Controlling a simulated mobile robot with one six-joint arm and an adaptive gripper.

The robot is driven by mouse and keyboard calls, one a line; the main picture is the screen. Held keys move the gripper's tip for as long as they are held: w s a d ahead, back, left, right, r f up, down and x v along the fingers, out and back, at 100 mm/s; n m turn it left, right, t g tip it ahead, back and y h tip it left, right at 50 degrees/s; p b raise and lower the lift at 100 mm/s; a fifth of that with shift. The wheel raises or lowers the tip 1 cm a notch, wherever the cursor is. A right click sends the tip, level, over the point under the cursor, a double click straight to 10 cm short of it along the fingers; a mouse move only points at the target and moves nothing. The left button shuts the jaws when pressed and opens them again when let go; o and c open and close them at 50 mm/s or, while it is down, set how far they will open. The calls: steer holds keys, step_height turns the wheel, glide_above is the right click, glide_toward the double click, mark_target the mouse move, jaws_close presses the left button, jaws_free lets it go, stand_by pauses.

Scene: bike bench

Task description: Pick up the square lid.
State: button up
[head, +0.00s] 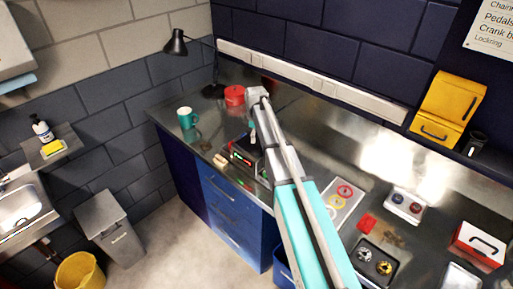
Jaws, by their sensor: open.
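A small flat red square piece (367,223) lies on the metal bench right of my arm. It could be the square lid, but I cannot tell for sure at this size. A pale square-cornered piece (462,277) lies at the lower right edge, partly cut off. My arm reaches up from the bottom middle across the bench, with its far joint near the red round pot. I cannot make out my gripper's fingers, and no held object shows.

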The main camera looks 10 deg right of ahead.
steer(key=shift+f+b, duration=0.7)
steer(key=shift+f, duration=0.25)
jaws_close()
